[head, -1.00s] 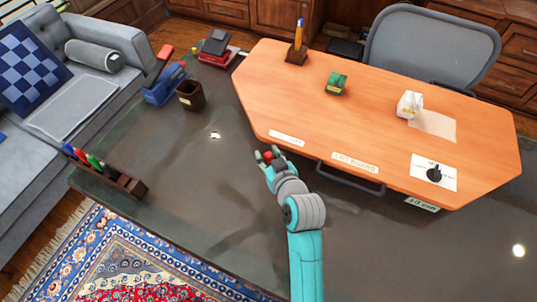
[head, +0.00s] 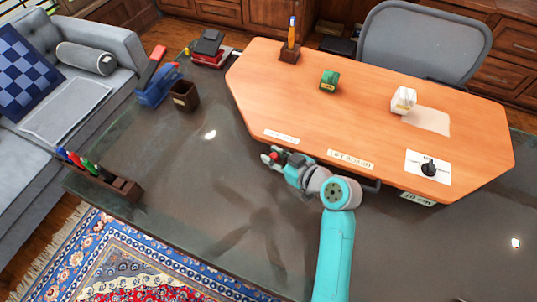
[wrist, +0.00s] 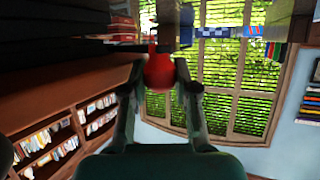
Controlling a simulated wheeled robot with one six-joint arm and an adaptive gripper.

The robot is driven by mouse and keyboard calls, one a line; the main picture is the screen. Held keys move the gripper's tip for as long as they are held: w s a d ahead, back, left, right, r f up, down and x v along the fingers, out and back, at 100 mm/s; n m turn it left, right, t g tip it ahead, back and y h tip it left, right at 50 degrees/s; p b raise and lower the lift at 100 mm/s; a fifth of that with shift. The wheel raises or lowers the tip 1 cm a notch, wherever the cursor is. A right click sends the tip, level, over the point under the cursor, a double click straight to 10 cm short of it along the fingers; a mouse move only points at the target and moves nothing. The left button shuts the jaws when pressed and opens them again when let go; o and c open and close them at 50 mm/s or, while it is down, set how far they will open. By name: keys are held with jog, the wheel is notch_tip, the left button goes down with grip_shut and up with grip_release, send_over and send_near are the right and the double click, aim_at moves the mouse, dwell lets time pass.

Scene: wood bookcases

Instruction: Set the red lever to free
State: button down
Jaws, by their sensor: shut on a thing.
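The red lever's round knob (head: 273,156) shows just below the front edge of the orange-brown board, near its left end. In the wrist view the red knob (wrist: 159,72) sits between my two fingers, with a thin red part above it. My gripper (head: 271,158) is shut on the knob, its arm reaching in from the lower right. The rest of the lever is hidden by the board and my fingers. A small white label (head: 281,136) lies on the board above the knob; its words are too small to read.
The board (head: 370,125) has a "LIFT BOARD" label (head: 350,158) and a black knob (head: 429,167) on a white plate. A green item (head: 329,80), a white block (head: 403,99) and a pen holder (head: 289,55) stand on it.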

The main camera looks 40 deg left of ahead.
jog(key=shift+w+d+n+g, duration=0.4)
jog(key=shift+n+g, duration=0.3)
jog(key=shift+g, duration=0.1)
jog(key=c, duration=0.8)
grip_release()
jog(key=shift+c, duration=0.2)
jog(key=shift+d, duration=0.1)
jog(key=v, duration=0.7)
jog(key=shift+d, duration=0.4)
jog(key=shift+s+r, duration=0.1)
jog(key=shift+s, duration=0.05)
